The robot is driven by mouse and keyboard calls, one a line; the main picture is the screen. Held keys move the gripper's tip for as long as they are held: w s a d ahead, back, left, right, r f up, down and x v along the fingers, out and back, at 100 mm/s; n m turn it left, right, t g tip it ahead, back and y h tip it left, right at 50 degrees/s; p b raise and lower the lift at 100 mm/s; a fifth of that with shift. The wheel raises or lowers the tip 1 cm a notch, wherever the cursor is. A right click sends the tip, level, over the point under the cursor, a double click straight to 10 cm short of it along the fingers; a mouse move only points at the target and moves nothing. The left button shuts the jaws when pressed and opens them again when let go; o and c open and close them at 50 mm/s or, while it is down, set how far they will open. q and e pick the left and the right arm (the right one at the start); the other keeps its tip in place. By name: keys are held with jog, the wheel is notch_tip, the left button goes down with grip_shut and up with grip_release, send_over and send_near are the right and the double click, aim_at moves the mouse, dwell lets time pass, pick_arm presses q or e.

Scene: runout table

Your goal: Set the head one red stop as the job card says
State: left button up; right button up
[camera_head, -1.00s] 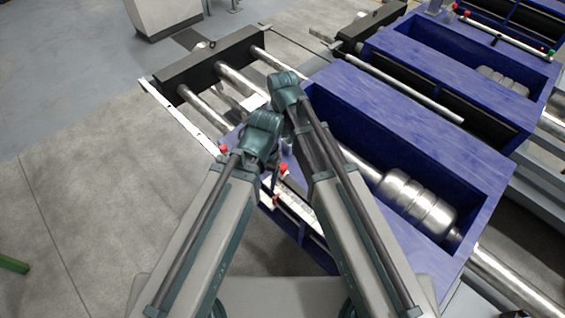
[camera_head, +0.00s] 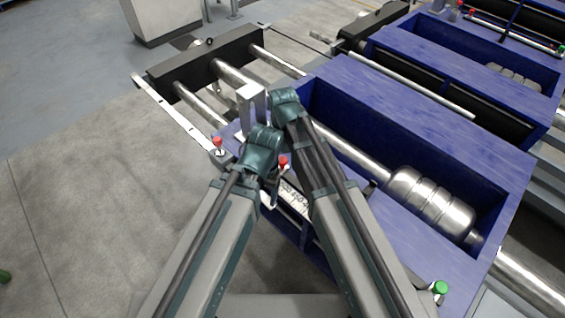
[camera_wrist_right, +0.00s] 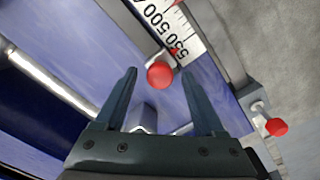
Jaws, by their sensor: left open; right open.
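A red stop knob (camera_head: 283,162) stands on the rail beside the white number scale (camera_head: 293,196) on the near side of the blue machine. In the right wrist view this red knob (camera_wrist_right: 160,75) lies just beyond and between my right fingertips, by the printed scale (camera_wrist_right: 178,32); contact does not show. My right gripper (camera_wrist_right: 165,85) is open and empty. A second red knob (camera_head: 217,141) is at the rail's left end; it also shows in the right wrist view (camera_wrist_right: 276,127). My left gripper (camera_head: 269,190) is open beside the scale, mostly hidden by its wrist. No job card is visible.
The blue housing (camera_head: 420,130) holds a metal roller (camera_head: 430,203) on a shaft. A green knob (camera_head: 439,287) is at the lower right. A pale upright block (camera_head: 251,104) stands just behind my wrists.

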jog(key=shift+f, duration=0.1)
grip_shut()
dwell(0.3)
dwell(1.1)
